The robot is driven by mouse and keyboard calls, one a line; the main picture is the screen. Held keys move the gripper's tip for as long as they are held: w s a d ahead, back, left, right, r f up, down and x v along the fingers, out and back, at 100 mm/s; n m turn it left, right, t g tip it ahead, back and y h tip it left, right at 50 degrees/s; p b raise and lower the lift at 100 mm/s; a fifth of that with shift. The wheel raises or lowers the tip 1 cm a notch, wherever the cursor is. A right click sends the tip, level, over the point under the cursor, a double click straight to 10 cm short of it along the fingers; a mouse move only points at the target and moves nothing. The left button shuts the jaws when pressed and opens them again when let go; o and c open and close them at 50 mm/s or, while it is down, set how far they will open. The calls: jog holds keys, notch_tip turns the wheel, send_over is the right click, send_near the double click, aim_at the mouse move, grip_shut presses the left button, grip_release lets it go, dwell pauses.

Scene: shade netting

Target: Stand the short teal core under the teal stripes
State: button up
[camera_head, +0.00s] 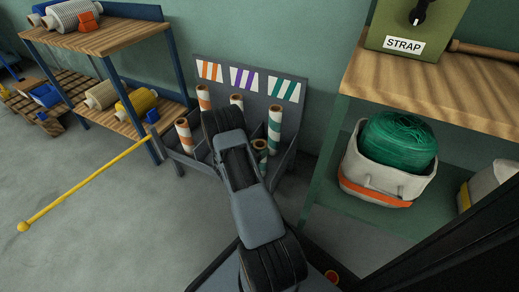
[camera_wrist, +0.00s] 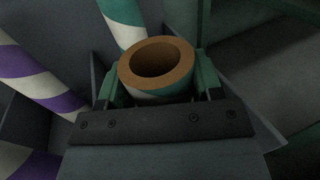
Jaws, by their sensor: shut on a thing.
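The short teal core (camera_head: 260,146) is a white tube with teal stripes and a brown rim. In the wrist view its open end (camera_wrist: 152,94) sits between the two green fingers of my gripper (camera_wrist: 157,86), which is shut on it. It looks roughly upright. The teal-striped panel (camera_head: 284,89) is at the right of the rack's back board. The held core is below it, at the rack's right bay, in front of a taller teal core (camera_head: 274,128). Its foot is hidden, so I cannot tell whether it touches the bay floor.
The grey rack (camera_head: 294,155) also holds orange-striped cores (camera_head: 184,136) at left and a purple-striped core (camera_wrist: 28,72) in the middle, partly hidden by my arm. A workbench (camera_head: 445,82) with a twine bag (camera_head: 380,178) stands close right. A yellow pole (camera_head: 85,187) crosses the left.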

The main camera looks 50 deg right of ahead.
jog(key=shift+f, duration=0.1)
jog(key=o, duration=1.3)
jog(key=shift+a+r, duration=0.25)
jog(key=shift+a, duration=0.1)
jog(key=w+a+p, duration=0.1)
jog(key=a+p, duration=0.4)
jog(key=a, duration=0.6)
jog(key=s+a+r+m+g+y, duration=0.25)
jog(key=a+r+m+y, duration=0.2)
jog(key=r, duration=0.25)
jog(key=s+a+r+m+g+y, duration=0.1)
jog(key=s+a+r+m+y, duration=0.3)
jog(key=r, duration=0.3)
jog(key=s+a+r+m+t+y, duration=0.1)
jog(key=a+r+m+t+y, duration=0.1)
jog(key=a, duration=0.3)
jog(key=s+a+r+m+t+y, duration=0.2)
jog(key=a+r+m+t+y, duration=0.1)
jog(key=a+r+y, duration=0.1)
jog(key=s+a+r+m+t+y, duration=0.2)
jog(key=a+r+m+t+y, duration=0.1)
jog(key=a+r, duration=0.1)
jog(key=shift+a+r+y+b, duration=0.2)
jog(key=shift+a+y+b, duration=0.1)
jog(key=shift+a, duration=0.55)
